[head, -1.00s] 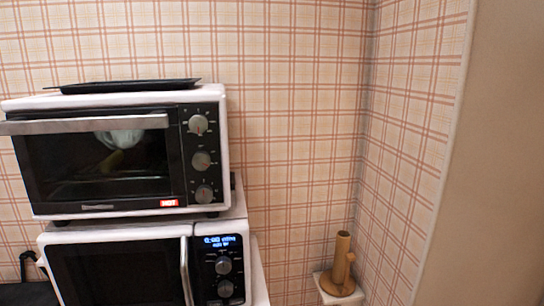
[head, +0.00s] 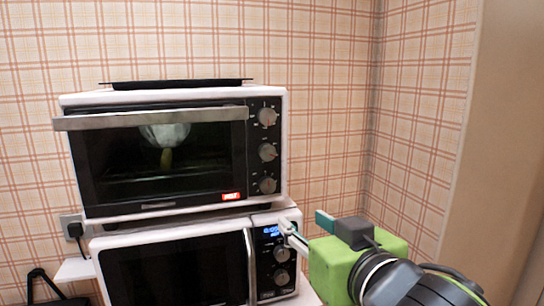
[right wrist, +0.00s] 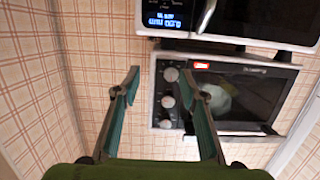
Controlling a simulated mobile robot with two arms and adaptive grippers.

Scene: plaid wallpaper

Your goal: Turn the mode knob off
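The white toaster oven (head: 275,98) stands on top of the microwave, with three round grey knobs in a column on its black right panel: top (head: 267,117), middle (head: 267,152) and bottom (head: 267,185). I cannot read which one is the mode knob. In the right wrist view the oven is upside down, and its knobs, such as the middle one (right wrist: 168,101), lie beyond and between my fingers. My right gripper (head: 304,224) is open and empty, below and right of the knobs and apart from them. My left gripper is out of view.
The microwave (head: 175,275) below has a lit display (head: 271,232) and its own knobs (head: 281,254). The oven's bar handle (head: 150,118) sticks out in front. A black tray (head: 180,84) lies on top. Free space lies right of the oven, before the plaid wall.

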